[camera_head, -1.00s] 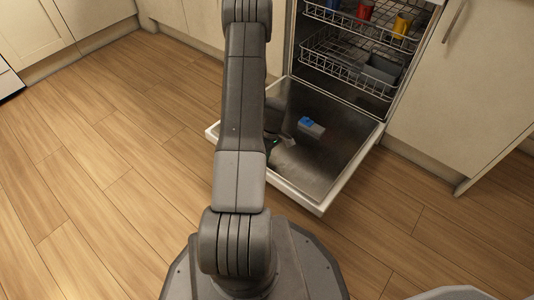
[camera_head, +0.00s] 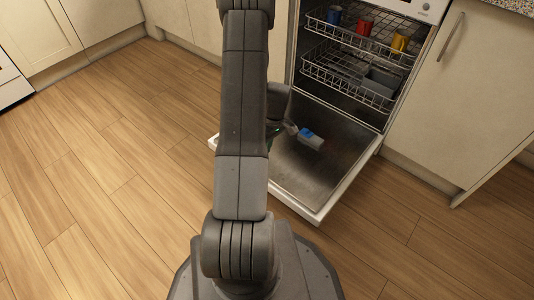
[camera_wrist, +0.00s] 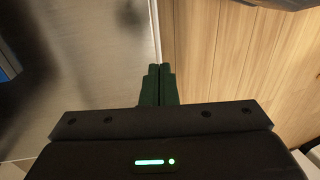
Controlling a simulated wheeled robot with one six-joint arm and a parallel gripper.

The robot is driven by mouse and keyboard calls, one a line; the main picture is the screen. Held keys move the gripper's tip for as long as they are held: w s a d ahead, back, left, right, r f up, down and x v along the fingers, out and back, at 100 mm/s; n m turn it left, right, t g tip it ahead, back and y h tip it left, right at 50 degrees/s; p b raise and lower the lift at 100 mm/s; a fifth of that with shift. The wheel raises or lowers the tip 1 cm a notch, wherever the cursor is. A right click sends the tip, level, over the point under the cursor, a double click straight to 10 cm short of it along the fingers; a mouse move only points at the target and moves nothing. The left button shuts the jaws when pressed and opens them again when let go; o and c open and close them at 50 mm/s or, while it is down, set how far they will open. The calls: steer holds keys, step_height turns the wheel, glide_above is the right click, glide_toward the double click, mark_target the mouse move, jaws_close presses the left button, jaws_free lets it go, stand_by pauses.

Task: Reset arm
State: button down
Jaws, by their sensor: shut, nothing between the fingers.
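My gripper (camera_wrist: 159,72) shows in the wrist view with its dark green fingers shut together and nothing between them. The fingers appear over the edge of the open dishwasher door (camera_head: 300,175), with the metal panel on the left and wood floor on the right. In the head view my arm's upright links cover most of the gripper. My wrist part shows just right of the arm, above the door. A small blue and white object (camera_head: 311,139) lies on the door's inner face, right of my wrist. A blue edge shows at the far left of the wrist view (camera_wrist: 8,66).
The dishwasher's upper rack (camera_head: 375,35) holds blue, red and yellow cups. The lower rack (camera_head: 340,72) holds a grey basket (camera_head: 381,82). Cream cabinets (camera_head: 465,100) flank the dishwasher. The wood floor (camera_head: 100,190) on the left is clear.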

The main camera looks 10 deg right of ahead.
steer(key=shift+r, duration=1.1)
steer(key=shift+f, duration=0.1)
steer(key=b+x, duration=0.1)
steer(key=x, duration=0.3)
steer(key=w+d+b+x, duration=0.1)
steer(key=b+x, duration=0.1)
steer(key=x, duration=0.3)
steer(key=d+b+x, duration=0.1)
steer(key=b+x, duration=0.1)
steer(key=x, duration=0.2)
steer(key=shift+w+f, duration=0.2)
steer(key=shift+f, duration=0.4)
steer(key=shift+r, duration=0.2)
